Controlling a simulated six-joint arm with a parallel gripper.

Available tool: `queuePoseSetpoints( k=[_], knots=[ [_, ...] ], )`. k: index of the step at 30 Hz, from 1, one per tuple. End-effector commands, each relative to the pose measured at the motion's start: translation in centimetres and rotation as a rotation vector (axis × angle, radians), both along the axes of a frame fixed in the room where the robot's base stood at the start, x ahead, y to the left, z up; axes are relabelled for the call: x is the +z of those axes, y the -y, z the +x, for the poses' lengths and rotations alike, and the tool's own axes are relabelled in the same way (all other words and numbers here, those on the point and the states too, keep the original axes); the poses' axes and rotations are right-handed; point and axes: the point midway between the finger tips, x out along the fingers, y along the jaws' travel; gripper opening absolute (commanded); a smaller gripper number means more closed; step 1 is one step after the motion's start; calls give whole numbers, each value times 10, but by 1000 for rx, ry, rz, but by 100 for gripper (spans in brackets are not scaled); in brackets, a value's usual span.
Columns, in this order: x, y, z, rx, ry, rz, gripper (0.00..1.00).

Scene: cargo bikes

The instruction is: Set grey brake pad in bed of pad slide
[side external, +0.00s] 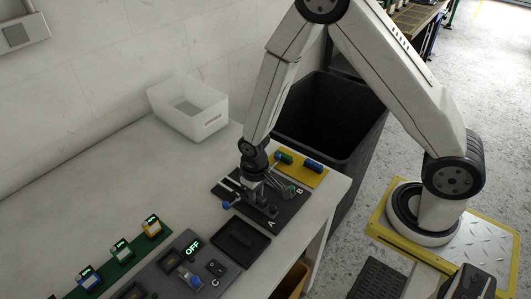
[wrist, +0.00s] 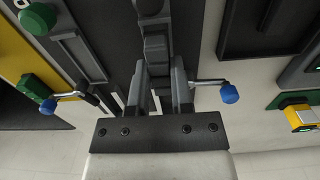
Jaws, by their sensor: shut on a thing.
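My gripper (side external: 257,193) is low over a dark plate (side external: 284,213) marked A and B near the bench's right end. In the wrist view, its two grey fingers (wrist: 158,82) are shut on a small dark grey piece (wrist: 155,50), which looks like the grey brake pad. The pad slide appears to be the grey rail fixture on this plate; a grey rail (wrist: 82,55) shows in the wrist view. Blue-tipped levers stand at either side, one at the right (wrist: 230,93) and one at the left (wrist: 48,106). The fingers hide the bed, so I cannot tell if the piece touches it.
A yellow plate (side external: 316,178) with green and blue parts lies behind the dark plate. An empty black tray (side external: 240,241) lies in front. A panel reading OFF (side external: 178,273) and a green strip of small units (side external: 123,256) are at left. A white bin (side external: 190,108) stands behind.

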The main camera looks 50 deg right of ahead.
Motion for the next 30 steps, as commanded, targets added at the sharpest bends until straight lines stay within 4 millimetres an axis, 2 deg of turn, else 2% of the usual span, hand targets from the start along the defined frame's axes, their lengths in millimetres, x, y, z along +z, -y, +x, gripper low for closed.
queuePoseSetpoints(
  k=[30],
  knots=[
    [-11,0,0,0,1,0,0]
  ],
)
